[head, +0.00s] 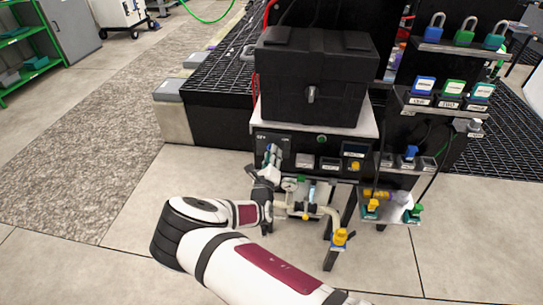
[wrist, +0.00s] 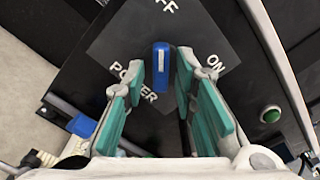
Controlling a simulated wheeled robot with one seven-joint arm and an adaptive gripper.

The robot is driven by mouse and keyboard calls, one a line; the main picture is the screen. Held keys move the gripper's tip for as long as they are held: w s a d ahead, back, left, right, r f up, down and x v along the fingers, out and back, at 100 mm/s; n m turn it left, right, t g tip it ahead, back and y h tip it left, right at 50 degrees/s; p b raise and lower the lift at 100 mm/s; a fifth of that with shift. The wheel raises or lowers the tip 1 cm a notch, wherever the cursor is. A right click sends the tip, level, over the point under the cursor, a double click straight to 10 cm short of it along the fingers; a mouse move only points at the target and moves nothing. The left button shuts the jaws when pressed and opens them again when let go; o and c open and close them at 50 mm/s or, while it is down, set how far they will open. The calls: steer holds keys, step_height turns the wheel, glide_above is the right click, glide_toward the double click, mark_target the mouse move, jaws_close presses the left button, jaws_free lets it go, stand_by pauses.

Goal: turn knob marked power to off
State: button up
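The blue knob (wrist: 161,70) sits on a dark grey plate (wrist: 130,35) in the wrist view. The plate bears the word POWER at lower left, ON at right and a cut-off word ending in FF at the top. A pale line on the knob's upper end points up toward the cut-off word. My gripper (wrist: 160,75) has its two teal fingers on either side of the knob, with a narrow gap on each side.
A green round button (wrist: 270,114) is right of the plate. A black case (head: 315,75) stands on top of the panel unit. Below the panel are pipes and a yellow-blue valve (head: 340,238). Shelves with padlocks (head: 464,35) stand at right; open floor lies to the left.

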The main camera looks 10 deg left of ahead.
steer(key=shift+s, duration=0.1)
steer(key=s, duration=1.1)
steer(key=shift+s+a, duration=0.2)
steer(key=shift+s, duration=0.2)
